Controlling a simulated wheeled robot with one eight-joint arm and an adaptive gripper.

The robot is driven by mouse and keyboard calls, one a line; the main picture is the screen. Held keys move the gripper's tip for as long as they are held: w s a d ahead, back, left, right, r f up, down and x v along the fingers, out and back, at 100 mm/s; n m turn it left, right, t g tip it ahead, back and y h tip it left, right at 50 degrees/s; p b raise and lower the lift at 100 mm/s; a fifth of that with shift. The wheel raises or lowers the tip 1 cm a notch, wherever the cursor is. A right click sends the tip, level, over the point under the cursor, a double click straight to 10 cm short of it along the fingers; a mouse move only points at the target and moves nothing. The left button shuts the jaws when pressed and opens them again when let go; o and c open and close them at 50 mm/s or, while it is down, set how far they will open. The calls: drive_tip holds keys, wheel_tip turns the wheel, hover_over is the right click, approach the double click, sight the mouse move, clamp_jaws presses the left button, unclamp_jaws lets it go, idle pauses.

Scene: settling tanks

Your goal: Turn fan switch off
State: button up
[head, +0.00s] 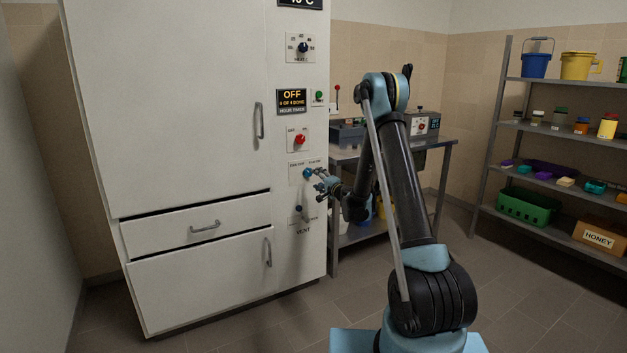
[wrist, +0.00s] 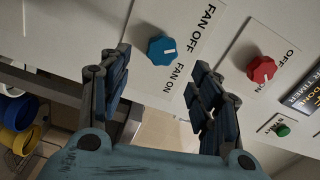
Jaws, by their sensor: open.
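The fan switch is a round blue knob (wrist: 161,50) on a white plate marked FAN OFF and FAN ON. A white mark shows on its right side in the wrist view; I cannot tell which label it points to. The knob also shows on the white cabinet's control panel in the head view (head: 308,173). My gripper (wrist: 161,58) is open and empty, its two fingers spread to either side of the knob in the wrist view. In the head view my gripper (head: 320,182) is close to the knob. Whether it touches the knob is unclear.
A red knob (wrist: 261,69) and a green button (wrist: 283,130) sit on the same panel. The VENT control (head: 299,209) is below the fan knob. A metal table (head: 432,147) stands just right of the cabinet, and a stocked shelf (head: 492,150) stands far right.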

drive_tip(key=shift+v, duration=2.05)
drive_tip(key=s+d+r+n+g, duration=0.2)
drive_tip(key=s+r+n, duration=0.15)
drive_tip(key=s, duration=0.35)
drive_tip(key=s+d+r+n+g+h, duration=0.1)
drive_tip(key=s+r+n+g, duration=0.1)
drive_tip(key=s+r, duration=0.35)
drive_tip(key=s+d+r+n+g, duration=0.2)
drive_tip(key=s, duration=0.7)
drive_tip(key=s+d+f+g+h, duration=0.2)
drive_tip(key=s+d, duration=0.4)
drive_tip(key=s, duration=0.6)
drive_tip(key=s+d+f+n+g+h, duration=0.1)
drive_tip(key=s+d+f+g+h, duration=0.1)
drive_tip(key=s+d+f+h, duration=0.2)
drive_tip(key=s+d+f+n+g+h, duration=0.1)
drive_tip(key=s+d+f, duration=0.4)
drive_tip(key=s, duration=1.5)
drive_tip(key=d+g+h, duration=0.1)
drive_tip(key=d+h, duration=0.1)
drive_tip(key=d, duration=0.3)
drive_tip(key=shift+s+f+g, duration=0.25)
drive_tip(key=shift+g, duration=0.15)
